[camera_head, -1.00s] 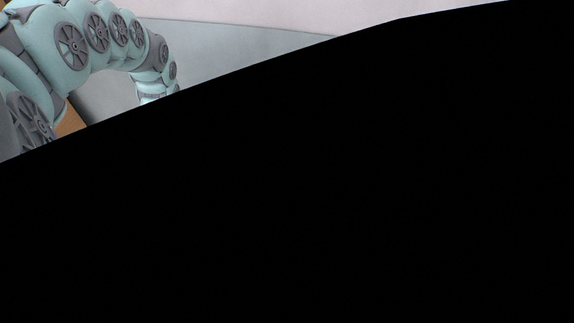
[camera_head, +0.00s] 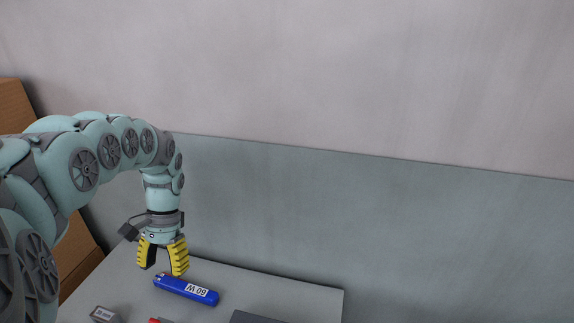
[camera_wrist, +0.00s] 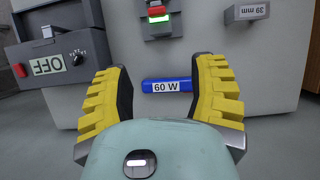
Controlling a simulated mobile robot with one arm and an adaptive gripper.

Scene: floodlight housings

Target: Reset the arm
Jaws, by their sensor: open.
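My gripper (camera_head: 162,262) has yellow ribbed fingers and points down above the grey table, at the end of my arm. It is open, with nothing between its fingers.
The grey table (camera_head: 270,287) also holds a block labelled "39 mm" (camera_wrist: 247,12), a device with red and green parts (camera_wrist: 158,18) and a dark box marked "OFF" (camera_wrist: 52,58). A wall (camera_head: 380,215) stands behind. A brown box-like object (camera_head: 15,105) is at the far left.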

